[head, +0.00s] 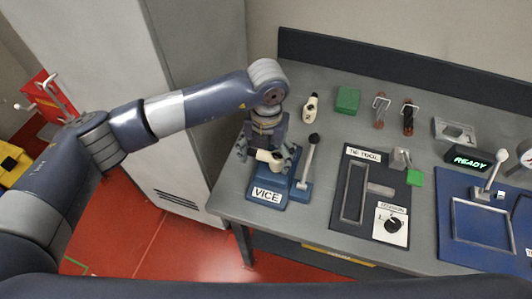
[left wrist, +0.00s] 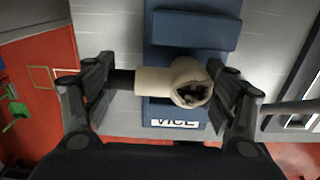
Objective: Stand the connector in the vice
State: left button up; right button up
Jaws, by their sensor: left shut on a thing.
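The cream, elbow-shaped connector (head: 268,157) is held in my left gripper (head: 266,152) just above the blue vice (head: 299,193). In the left wrist view the connector (left wrist: 152,82) lies sideways between the two fingers (left wrist: 165,88). Its dark end is at the left finger, and its round open mouth, with dark pins inside, is near the right finger. The vice (left wrist: 195,30) shows behind it, its label at the bottom. The connector hides part of the vice, so I cannot tell whether they touch. My right gripper is not in view.
The vice's lever (head: 309,160) stands upright close to the gripper's right. A second cream piece (head: 310,106) and a green block (head: 348,99) lie farther back. A dark panel (head: 375,235) is to the right. The grey bench's (head: 228,205) left edge is near the vice.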

aim_at(267, 154)
pick_arm(q)
jog(key=shift+f, duration=0.2)
jog(key=o, duration=1.2)
jog(key=shift+r, duration=0.1)
jog(key=shift+c, duration=0.2)
jog(key=shift+r, duration=0.1)
jog(key=shift+r, duration=0.2)
notch_tip(267, 154, up, 11)
jog(key=b, duration=0.3)
jog(key=shift+d+f, duration=0.1)
jog(key=shift+f, duration=0.1)
jog(key=shift+r, duration=0.55)
